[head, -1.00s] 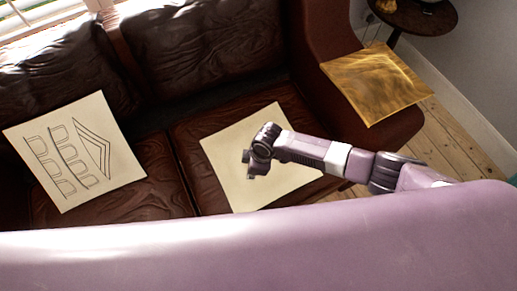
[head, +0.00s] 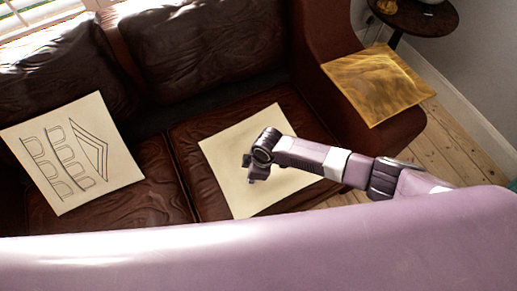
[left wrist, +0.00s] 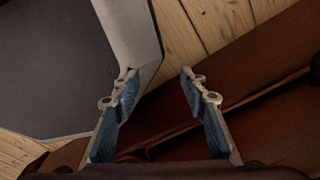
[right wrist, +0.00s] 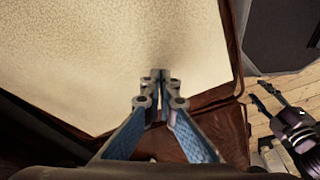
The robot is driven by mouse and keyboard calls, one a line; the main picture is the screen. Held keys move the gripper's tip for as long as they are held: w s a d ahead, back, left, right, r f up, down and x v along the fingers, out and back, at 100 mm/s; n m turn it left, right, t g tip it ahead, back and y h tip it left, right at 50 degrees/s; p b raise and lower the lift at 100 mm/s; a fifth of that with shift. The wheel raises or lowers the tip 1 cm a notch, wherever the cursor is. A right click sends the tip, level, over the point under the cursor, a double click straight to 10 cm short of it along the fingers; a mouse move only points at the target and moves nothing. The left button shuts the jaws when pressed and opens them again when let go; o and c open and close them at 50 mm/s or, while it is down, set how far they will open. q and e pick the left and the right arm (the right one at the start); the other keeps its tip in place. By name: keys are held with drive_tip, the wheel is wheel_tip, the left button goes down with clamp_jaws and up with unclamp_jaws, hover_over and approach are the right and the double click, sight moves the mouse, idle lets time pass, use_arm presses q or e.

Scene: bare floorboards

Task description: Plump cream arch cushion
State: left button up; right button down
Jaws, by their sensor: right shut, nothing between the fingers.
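A cream cushion with dark arch line drawings (head: 75,165) leans on the left seat of the brown sofa. A plain cream cushion (head: 228,180) lies on the right seat; it fills much of the right wrist view (right wrist: 110,50). My right gripper (head: 251,172) is shut and empty over the plain cushion, and its fingers show in the right wrist view (right wrist: 159,75). Whether they touch the cushion is unclear. My left gripper (left wrist: 158,78) is open and empty above the sofa's front edge and the floor. It is out of the head view.
The brown leather sofa (head: 150,200) has a gold cushion (head: 380,85) on its right arm. A dark round side table (head: 415,15) stands behind that arm. Bare floorboards (head: 450,140) show to the right. My own pale purple body covers the bottom of the head view.

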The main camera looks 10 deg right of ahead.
drive_tip(key=shift+f, duration=0.35)
drive_tip(key=shift+r, duration=0.1)
wheel_tip(320, 180, up, 10)
drive_tip(key=p, duration=0.9)
drive_tip(key=shift+f, duration=0.25)
drive_tip(key=w+a+b, duration=0.6)
drive_tip(key=w+b, duration=0.3)
drive_tip(key=w, duration=0.1)
drive_tip(key=shift+a+b, duration=0.25)
drive_tip(key=shift+b, duration=0.1)
